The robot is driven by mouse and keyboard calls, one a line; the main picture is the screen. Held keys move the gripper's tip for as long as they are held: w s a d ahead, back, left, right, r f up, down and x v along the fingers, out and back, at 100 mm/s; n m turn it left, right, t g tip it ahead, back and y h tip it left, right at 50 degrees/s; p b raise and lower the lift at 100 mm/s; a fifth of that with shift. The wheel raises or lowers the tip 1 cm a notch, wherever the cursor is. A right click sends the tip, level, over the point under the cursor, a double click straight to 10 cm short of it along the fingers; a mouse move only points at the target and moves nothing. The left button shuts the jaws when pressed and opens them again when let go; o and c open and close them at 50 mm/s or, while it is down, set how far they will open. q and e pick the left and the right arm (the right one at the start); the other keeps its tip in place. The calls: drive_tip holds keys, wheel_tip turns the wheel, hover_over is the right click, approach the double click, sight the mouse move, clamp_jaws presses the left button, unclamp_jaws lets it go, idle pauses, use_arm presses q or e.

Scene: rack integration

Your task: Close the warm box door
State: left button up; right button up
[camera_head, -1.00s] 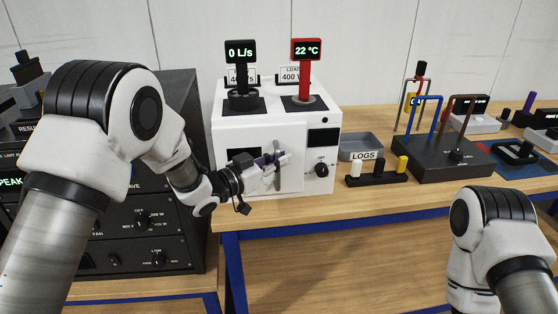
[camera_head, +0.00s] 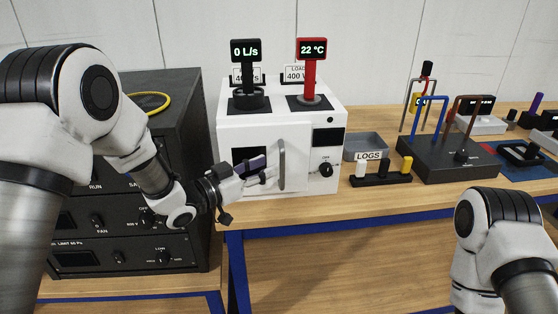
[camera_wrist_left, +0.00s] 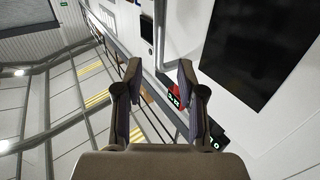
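The warm box (camera_head: 235,118) is the white cabinet on the bench. Its white door (camera_head: 298,135), with a dark window and a grey upright handle (camera_head: 282,165), looks flush with the front or nearly so; a small gap cannot be ruled out. My left gripper (camera_head: 267,176) is in front of the door, just left of the handle, and hides part of the window. In the left wrist view its fingers (camera_wrist_left: 160,90) are apart with nothing between them, and a dark panel (camera_wrist_left: 241,48) on a white surface is close by. My right gripper is out of view; only the arm shows.
A 22 °C display (camera_head: 311,48) and a 0 L/s display (camera_head: 244,52) stand on the box. A dark rack (camera_head: 186,120) is at left.

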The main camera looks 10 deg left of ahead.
use_arm(q)
drive_tip(key=v, duration=0.6)
drive_tip(key=s+f+n+g+y, duration=0.2)
drive_tip(key=s+f, duration=0.2)
drive_tip(key=f, duration=0.6)
drive_tip(key=s+f+n+g+y, duration=0.1)
drive_tip(key=s+f+n+y, duration=0.1)
drive_tip(key=s+f, duration=0.5)
drive_tip(key=s+f+n+g+y, duration=0.1)
drive_tip(key=s+f+g+y, duration=0.1)
drive_tip(key=f, duration=1)
drive_tip(key=s+a+f+n+g+y, duration=0.2)
drive_tip(key=s+a+f+g+y, duration=0.1)
drive_tip(key=s, duration=0.8)
drive_tip(key=s+a+f+n+g+y, duration=0.2)
drive_tip(key=s+a+f+g, duration=0.3)
drive_tip(key=s, duration=0.5)
drive_tip(key=shift+s+a+f+y, duration=0.3)
drive_tip(key=shift+s+a+y, duration=0.1)
drive_tip(key=shift+a+y, duration=0.35)
drive_tip(key=shift+d, duration=0.1)
